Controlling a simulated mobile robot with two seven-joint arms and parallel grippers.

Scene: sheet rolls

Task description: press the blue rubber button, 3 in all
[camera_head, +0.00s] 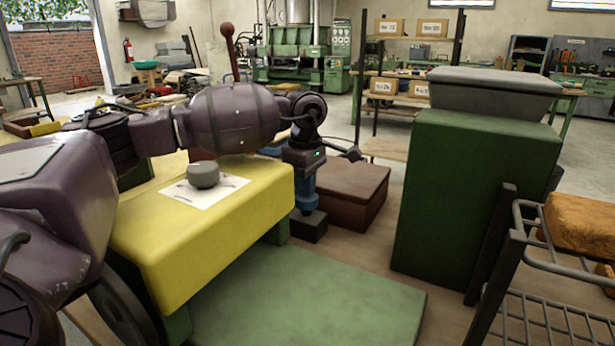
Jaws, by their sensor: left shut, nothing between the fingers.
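My left arm reaches in from the left over the yellow block, with its wrist bent. Below the wrist is a black box with a small green light (304,152). Under it is a blue part (305,190), above a dark block (308,226). I cannot tell whether the blue part is the rubber button, or whether the wrist touches the black box. My right gripper is out of view.
A grey rounded object (203,175) sits on a white sheet (210,197) on the yellow block (190,250). A brown box (345,190) is behind the dark block. A tall green cabinet (455,200) and a metal rack (520,265) stand at right. A green slab (300,305) fills the front.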

